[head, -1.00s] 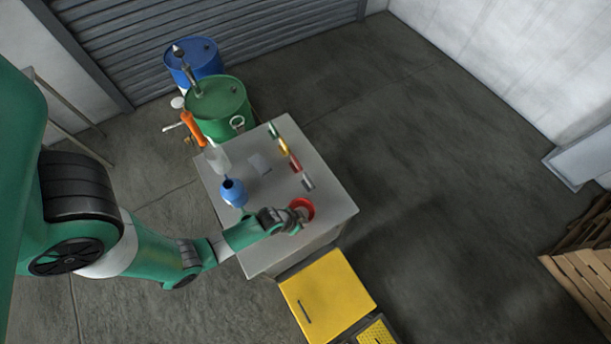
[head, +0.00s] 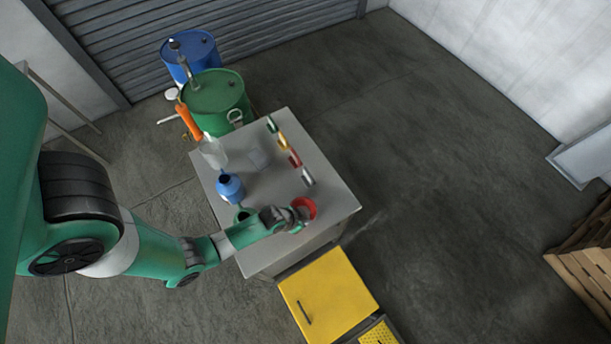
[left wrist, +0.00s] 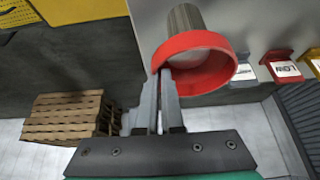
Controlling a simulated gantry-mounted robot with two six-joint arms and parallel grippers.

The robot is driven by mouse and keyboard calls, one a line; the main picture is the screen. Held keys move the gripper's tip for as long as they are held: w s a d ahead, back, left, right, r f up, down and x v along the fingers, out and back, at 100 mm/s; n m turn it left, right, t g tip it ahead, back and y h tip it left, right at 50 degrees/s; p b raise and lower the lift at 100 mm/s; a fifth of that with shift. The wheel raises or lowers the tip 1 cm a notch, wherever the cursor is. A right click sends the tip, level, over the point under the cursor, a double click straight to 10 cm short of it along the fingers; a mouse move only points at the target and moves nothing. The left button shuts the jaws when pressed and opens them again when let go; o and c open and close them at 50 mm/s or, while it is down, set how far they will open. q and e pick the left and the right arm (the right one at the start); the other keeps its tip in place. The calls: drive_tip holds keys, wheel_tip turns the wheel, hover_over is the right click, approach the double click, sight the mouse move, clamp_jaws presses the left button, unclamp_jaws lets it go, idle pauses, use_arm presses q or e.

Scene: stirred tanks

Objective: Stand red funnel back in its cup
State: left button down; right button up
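The red funnel (head: 305,207) is at the front right part of the grey table (head: 335,190). In the left wrist view the red funnel (left wrist: 222,65) has its wide mouth turned partly toward the camera. My left gripper (head: 292,217) reaches it from the left; in the left wrist view the fingers (left wrist: 160,85) are close together at the funnel's rim and appear shut on it. A grey ribbed cylinder (left wrist: 184,20), possibly the cup, shows directly behind the funnel. I cannot tell whether the funnel's stem is inside it. My right gripper is not in view.
A blue bottle (head: 229,188) and a clear vessel (head: 213,153) stand on the table's left. Several small coloured label holders (head: 294,159) line its right. A green drum (head: 216,98) is behind; a yellow cabinet (head: 328,292) is in front.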

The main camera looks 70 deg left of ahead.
use_arm(q)
drive_tip(key=c, duration=1.1)
unclamp_jaws()
drive_tip(key=shift+o, duration=0.2)
drive_tip(key=p+v, duration=0.6)
drive_tip(key=v, duration=0.7)
drive_tip(key=shift+w+r, duration=0.15)
drive_tip(key=shift+w, duration=0.05)
drive_tip(key=shift+a, duration=0.1)
